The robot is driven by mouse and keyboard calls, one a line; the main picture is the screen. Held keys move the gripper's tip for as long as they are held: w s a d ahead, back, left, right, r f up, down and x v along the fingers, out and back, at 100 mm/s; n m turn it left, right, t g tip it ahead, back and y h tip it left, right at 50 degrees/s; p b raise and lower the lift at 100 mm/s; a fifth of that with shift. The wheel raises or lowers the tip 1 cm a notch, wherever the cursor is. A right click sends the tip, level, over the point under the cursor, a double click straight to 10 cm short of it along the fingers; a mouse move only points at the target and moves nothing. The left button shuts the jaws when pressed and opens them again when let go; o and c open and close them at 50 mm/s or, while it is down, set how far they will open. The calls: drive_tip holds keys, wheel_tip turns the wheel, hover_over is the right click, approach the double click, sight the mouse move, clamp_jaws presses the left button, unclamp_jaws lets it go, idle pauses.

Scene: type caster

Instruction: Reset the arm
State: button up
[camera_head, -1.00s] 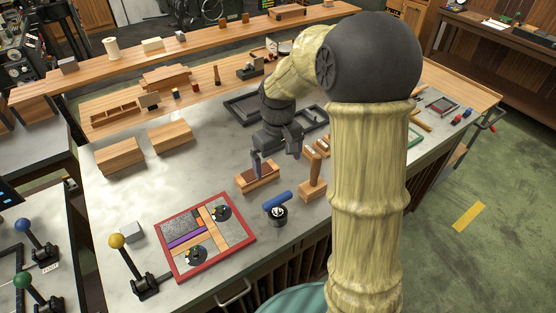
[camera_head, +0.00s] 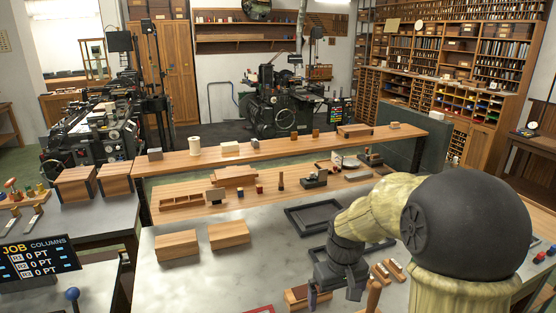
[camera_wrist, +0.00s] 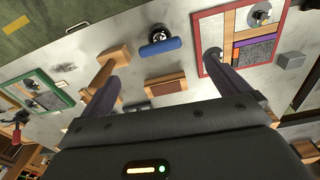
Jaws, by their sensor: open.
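My gripper (camera_head: 330,290) hangs over the grey bench top in the head view, at the end of my cream-coloured arm. In the wrist view its two fingers (camera_wrist: 170,84) stand well apart with nothing held between them. A wooden block (camera_wrist: 166,84) lies on the bench below, seen between the fingers. In the head view a wooden block (camera_head: 297,297) shows by the left finger. Whether the fingers touch it cannot be told.
A wooden mallet-like tool (camera_wrist: 114,60), a blue-handled roller (camera_wrist: 160,46) and a red-framed tray (camera_wrist: 203,50) lie near the gripper. A green-framed tray (camera_wrist: 62,100) is at the left. Two wooden boxes (camera_head: 230,235) and a raised shelf (camera_head: 280,149) stand farther back.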

drive_tip(key=s+f+m+t, duration=0.1)
drive_tip(key=s+m+t, duration=0.1)
drive_tip(key=s, duration=0.9)
drive_tip(key=shift+s+f+m, duration=0.15)
drive_tip(key=shift+s+m, duration=0.1)
drive_tip(key=shift+m, duration=0.15)
idle(1.2)
